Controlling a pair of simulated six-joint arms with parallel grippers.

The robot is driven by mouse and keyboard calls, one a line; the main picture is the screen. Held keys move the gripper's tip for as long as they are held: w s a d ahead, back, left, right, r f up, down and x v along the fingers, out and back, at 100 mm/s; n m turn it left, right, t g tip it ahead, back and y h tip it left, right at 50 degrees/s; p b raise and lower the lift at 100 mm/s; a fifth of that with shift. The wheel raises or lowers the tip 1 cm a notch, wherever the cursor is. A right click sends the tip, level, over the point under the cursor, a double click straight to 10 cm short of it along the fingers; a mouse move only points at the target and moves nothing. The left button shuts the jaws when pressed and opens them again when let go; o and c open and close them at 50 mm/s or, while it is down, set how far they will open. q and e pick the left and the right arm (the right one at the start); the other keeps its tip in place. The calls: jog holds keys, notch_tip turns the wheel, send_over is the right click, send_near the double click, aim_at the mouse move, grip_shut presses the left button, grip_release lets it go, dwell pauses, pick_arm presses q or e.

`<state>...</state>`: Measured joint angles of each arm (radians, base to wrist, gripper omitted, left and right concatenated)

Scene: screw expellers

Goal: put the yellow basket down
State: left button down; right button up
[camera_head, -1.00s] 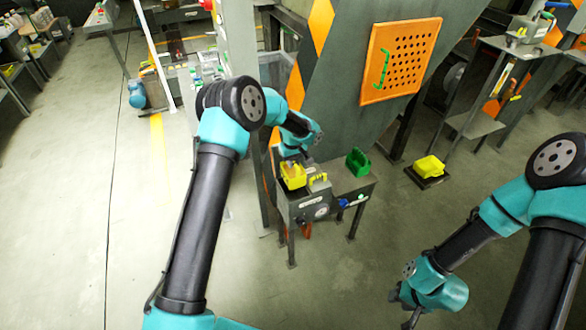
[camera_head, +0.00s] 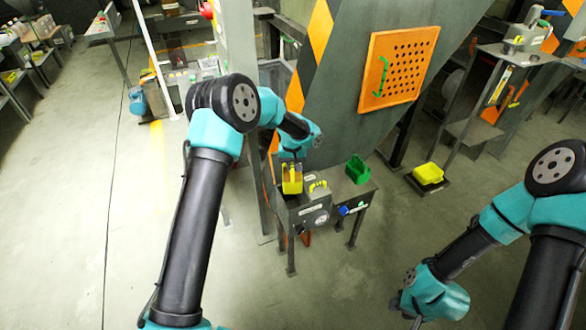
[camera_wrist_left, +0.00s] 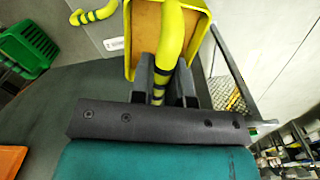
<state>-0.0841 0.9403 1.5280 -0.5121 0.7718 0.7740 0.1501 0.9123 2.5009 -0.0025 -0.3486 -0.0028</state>
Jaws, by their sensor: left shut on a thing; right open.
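The yellow basket (camera_head: 291,186) is at the left end of the small grey table (camera_head: 335,188) in the head view. My left gripper (camera_wrist_left: 164,88) is shut on its curved yellow handle with dark bands. The basket (camera_wrist_left: 203,20) fills the top middle of the wrist view, and its inside looks orange-brown. I cannot tell whether its bottom touches the table or hangs just above it. My right gripper (camera_head: 412,314) is open at the lower right, away from the table; its fingers are small and partly hidden.
A green basket (camera_head: 357,170) stands on the table's right part. A yellow handle (camera_head: 318,186) sits on the grey machine beside the held basket. Another yellow container (camera_head: 428,174) rests on a low dark stand. An orange perforated panel (camera_head: 398,66) is behind.

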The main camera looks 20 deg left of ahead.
pick_arm(q)
jog(key=s+r+m, duration=0.1)
jog(key=m, duration=0.1)
jog(key=s+r+m, duration=0.1)
jog(key=r+m, duration=0.2)
jog(key=m, duration=0.1)
jog(key=shift+s+d+r+m, duration=0.15)
jog(key=shift+s+r+m, duration=0.2)
jog(key=shift+s+m, duration=0.05)
jog(key=shift+d, duration=0.1)
